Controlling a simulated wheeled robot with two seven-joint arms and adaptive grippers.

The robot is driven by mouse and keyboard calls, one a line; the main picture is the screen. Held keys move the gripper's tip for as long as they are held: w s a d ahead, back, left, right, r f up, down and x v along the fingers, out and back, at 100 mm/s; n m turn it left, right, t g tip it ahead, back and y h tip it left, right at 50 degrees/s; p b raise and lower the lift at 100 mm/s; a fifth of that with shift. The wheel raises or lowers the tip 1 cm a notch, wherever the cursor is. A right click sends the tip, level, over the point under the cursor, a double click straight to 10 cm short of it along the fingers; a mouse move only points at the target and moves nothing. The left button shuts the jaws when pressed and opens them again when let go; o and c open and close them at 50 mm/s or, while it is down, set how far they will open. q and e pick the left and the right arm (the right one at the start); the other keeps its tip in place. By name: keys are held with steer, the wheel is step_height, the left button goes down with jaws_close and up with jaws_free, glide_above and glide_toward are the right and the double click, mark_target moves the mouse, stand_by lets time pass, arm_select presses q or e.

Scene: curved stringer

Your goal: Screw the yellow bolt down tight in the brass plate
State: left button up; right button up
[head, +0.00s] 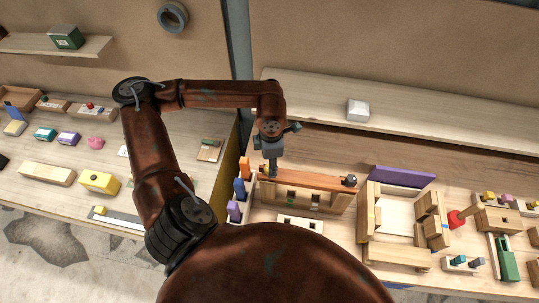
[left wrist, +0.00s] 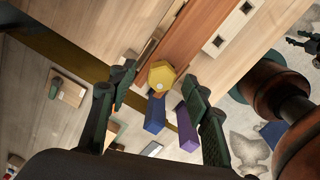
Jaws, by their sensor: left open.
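The yellow bolt (left wrist: 162,77) shows its hexagonal head in the left wrist view, at the end of a reddish-brown board (left wrist: 190,45). My left gripper (left wrist: 158,74) is open, with one finger on either side of the bolt head and gaps between. In the head view my left gripper (head: 271,167) points down over the left end of the reddish-brown board (head: 310,180). I cannot make out the brass plate or how far the bolt stands out. Dark parts at the upper right edge of the left wrist view may be my right gripper (left wrist: 308,43); its jaws are unclear.
A shelf (head: 430,125) runs behind.

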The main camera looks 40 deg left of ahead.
arm_select(q)
steer(key=shift+s+a+f, duration=0.1)
steer(key=shift+s+f, duration=0.2)
steer(key=shift+f, duration=0.35)
arm_select(e)
steer(key=shift+w+r, duration=0.25)
steer(key=shift+w, duration=0.8)
arm_select(q)
steer(key=shift+w+f, duration=0.1)
steer(key=shift+w, duration=0.05)
arm_select(e)
steer(key=shift+s, duration=0.1)
arm_select(q)
steer(key=shift+c, duration=0.4)
arm_select(e)
steer(key=shift+s, duration=0.1)
arm_select(q)
steer(key=c, duration=0.5)
jaws_close()
arm_select(e)
steer(key=shift+s+f, duration=0.1)
steer(key=shift+s, duration=0.2)
